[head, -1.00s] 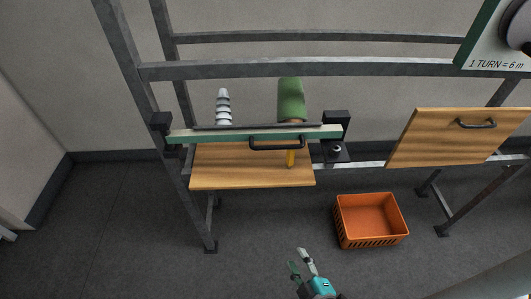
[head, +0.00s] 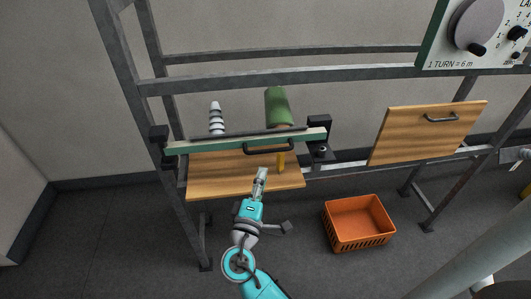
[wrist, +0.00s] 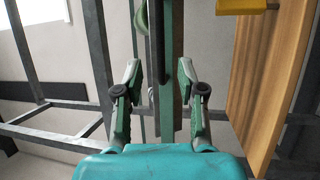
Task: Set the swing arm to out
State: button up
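The swing arm appears to be the long green bar (head: 205,144) lying across the front of the frame above a wooden shelf, with a black handle (head: 268,147) on its front side. Its right end meets a black bracket (head: 319,135). My gripper (head: 261,174) is in front of the shelf, just below the handle. In the wrist view my gripper (wrist: 157,80) is open, with a finger on each side of a green bar (wrist: 170,100) seen beyond them. I cannot tell whether either finger touches it.
Behind the bar stand a grey ribbed cone (head: 216,118) and a green spool (head: 278,106). A hinged-looking wooden panel (head: 425,135) is right. An orange crate (head: 358,222) sits on the floor.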

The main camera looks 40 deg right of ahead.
aim_at(270, 150)
jog(key=x, duration=1)
jog(key=shift+w+d, duration=0.15)
jog(key=shift+d, duration=0.05)
grip_shut()
